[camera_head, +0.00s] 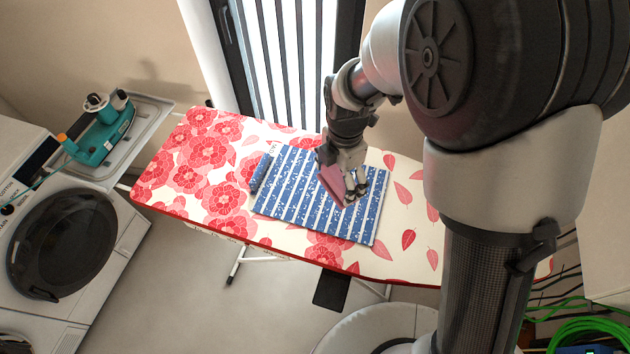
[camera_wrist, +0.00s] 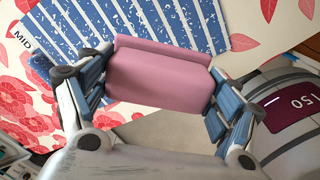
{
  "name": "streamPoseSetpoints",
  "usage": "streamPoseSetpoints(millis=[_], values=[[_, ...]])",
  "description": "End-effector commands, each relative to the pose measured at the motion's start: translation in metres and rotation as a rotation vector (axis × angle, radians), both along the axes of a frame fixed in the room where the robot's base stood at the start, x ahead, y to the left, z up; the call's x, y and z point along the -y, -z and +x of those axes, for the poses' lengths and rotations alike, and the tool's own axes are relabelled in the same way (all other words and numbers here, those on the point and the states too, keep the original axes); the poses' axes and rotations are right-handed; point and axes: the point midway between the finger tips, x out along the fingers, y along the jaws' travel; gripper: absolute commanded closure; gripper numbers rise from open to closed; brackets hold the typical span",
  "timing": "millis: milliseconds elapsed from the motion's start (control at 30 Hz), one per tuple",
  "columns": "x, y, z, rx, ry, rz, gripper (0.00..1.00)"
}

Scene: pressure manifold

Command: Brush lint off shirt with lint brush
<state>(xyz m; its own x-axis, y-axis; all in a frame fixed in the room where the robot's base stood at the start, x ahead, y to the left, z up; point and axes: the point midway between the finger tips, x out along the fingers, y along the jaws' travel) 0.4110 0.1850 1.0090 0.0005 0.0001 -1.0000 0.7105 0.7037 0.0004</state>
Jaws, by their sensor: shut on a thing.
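A blue shirt with white stripes and white specks (camera_head: 300,200) lies folded flat on the ironing board; it also shows in the wrist view (camera_wrist: 180,25). White specks are scattered over it, but I cannot tell lint from print. My gripper (camera_head: 350,185) is over the right part of the shirt. It is shut on a pink block-like lint brush (camera_head: 333,188), which fills the space between the fingers in the wrist view (camera_wrist: 160,75). The brush is tilted and close to the shirt; I cannot tell whether it touches. Its underside is hidden.
The ironing board (camera_head: 160,180) has a red and white floral cover. A teal iron (camera_head: 105,135) rests on a tray at the left, above a white washing machine (camera_head: 75,230). A window (camera_head: 295,60) is behind the board. Green cable (camera_head: 590,325) lies at lower right.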

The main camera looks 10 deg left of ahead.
Motion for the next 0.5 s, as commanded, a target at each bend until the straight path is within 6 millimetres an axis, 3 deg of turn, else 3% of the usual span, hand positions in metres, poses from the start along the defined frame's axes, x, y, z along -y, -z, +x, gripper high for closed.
streamPoseSetpoints(millis=[100,200,333,500], values=[[-0.025,0.002,-0.01,0.0,-0.312,0.0,0.36],[-0.039,0.003,-0.017,-0.001,-0.509,-0.001,0.36],[-0.049,0.004,-0.022,-0.001,-0.661,-0.001,0.36],[-0.053,0.008,-0.024,-0.001,-0.716,0.0,0.36]])
